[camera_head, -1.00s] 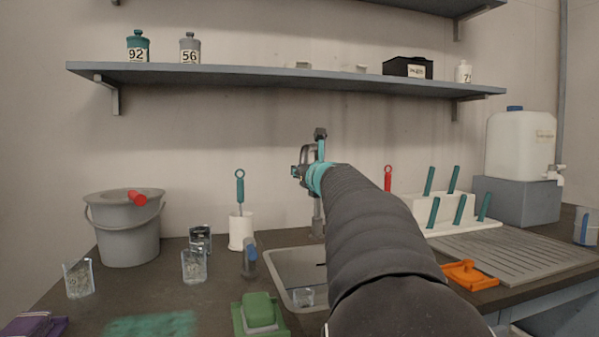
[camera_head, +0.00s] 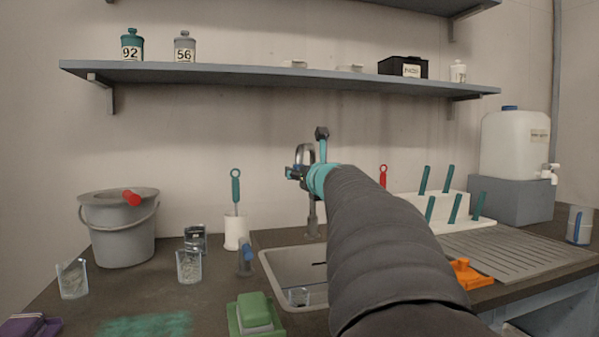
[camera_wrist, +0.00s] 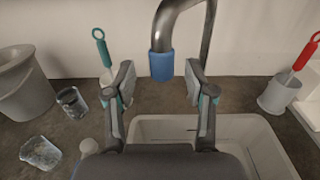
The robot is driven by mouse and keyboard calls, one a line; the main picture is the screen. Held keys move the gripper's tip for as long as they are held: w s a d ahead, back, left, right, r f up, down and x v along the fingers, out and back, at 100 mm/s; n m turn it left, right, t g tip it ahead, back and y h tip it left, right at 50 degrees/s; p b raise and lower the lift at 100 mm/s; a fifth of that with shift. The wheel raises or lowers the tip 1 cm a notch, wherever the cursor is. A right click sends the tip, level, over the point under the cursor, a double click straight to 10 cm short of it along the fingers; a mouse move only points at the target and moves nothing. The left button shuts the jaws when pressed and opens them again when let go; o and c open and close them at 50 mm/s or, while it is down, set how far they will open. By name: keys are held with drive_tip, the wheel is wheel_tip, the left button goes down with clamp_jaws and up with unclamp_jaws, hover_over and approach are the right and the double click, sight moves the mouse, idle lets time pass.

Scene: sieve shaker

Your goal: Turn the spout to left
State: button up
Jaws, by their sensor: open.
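The spout is a curved grey tap pipe (camera_wrist: 170,22) with a blue sleeve (camera_wrist: 162,66) on its downward end. In the wrist view the sleeve hangs between the two fingers of my open gripper (camera_wrist: 160,84), with a gap on both sides. The upright part of the pipe passes behind the right finger.
The sink basin (camera_head: 275,270) lies below the spout. A grey bucket (camera_head: 118,235), glass beakers (camera_head: 190,267) and a brush in a white holder (camera_head: 236,232) stand left. A rack with teal-handled tools (camera_head: 455,211) is right. A shelf (camera_head: 220,75) runs above.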

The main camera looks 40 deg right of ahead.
drive_tip(key=v, duration=0.8)
